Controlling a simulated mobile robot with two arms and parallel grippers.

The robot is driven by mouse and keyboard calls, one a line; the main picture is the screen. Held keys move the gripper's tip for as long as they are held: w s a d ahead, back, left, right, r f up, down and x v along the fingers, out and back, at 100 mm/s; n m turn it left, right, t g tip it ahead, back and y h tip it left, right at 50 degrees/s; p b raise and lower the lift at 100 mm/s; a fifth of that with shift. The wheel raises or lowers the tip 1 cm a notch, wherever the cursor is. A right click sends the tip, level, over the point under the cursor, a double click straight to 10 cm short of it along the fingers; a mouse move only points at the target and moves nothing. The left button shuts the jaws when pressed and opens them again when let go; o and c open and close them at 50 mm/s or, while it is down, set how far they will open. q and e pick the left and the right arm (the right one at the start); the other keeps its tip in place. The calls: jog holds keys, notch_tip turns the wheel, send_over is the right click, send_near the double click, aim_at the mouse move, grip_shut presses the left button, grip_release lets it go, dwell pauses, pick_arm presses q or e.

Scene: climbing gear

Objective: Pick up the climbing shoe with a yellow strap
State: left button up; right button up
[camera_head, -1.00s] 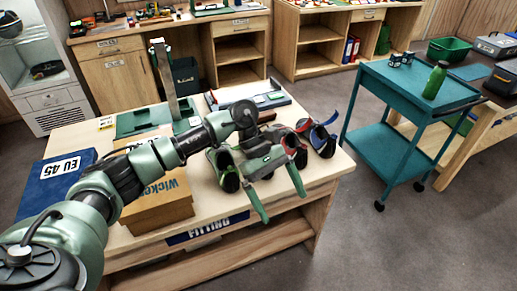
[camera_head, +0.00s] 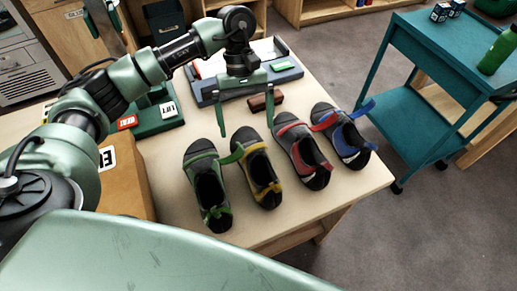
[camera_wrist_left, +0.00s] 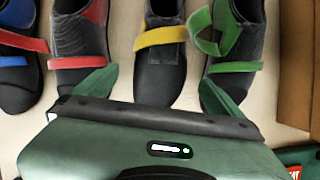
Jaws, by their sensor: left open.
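The climbing shoe with a yellow strap (camera_head: 262,177) stands on the wooden table, second from the left in a row of shoes. It has a dark body and a yellow band. My left gripper (camera_head: 244,124) is open and empty, pointing down near the toe end of this shoe. In the left wrist view the shoe (camera_wrist_left: 160,68) lies between the open fingers (camera_wrist_left: 157,88) in the picture, its toe partly hidden by the gripper body. I cannot tell any contact. My right gripper is not in view.
A green-strapped shoe (camera_head: 205,183) is close on the left; red-strapped (camera_head: 301,152) and blue-strapped (camera_head: 342,137) shoes are on the right. A brown block (camera_head: 265,101) and a tray (camera_head: 287,74) lie behind. A cardboard box (camera_head: 123,178) is at left, a teal cart (camera_head: 408,88) at right.

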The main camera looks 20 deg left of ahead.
aim_at(249, 142)
pick_arm(q)
jog(key=shift+s+p+x, duration=0.2)
jog(key=shift+p+x, duration=0.2)
jog(key=shift+x, duration=0.8)
jog(key=x, duration=0.1)
jog(key=p+x, duration=0.1)
jog(key=x, duration=0.1)
jog(key=p+x, duration=0.1)
jog(key=shift+s+d, duration=0.3)
jog(key=shift+s, duration=0.05)
jog(key=shift+f, duration=0.4)
jog(key=shift+d, duration=0.1)
jog(key=c, duration=1.5)
jog(key=shift+c, duration=0.5)
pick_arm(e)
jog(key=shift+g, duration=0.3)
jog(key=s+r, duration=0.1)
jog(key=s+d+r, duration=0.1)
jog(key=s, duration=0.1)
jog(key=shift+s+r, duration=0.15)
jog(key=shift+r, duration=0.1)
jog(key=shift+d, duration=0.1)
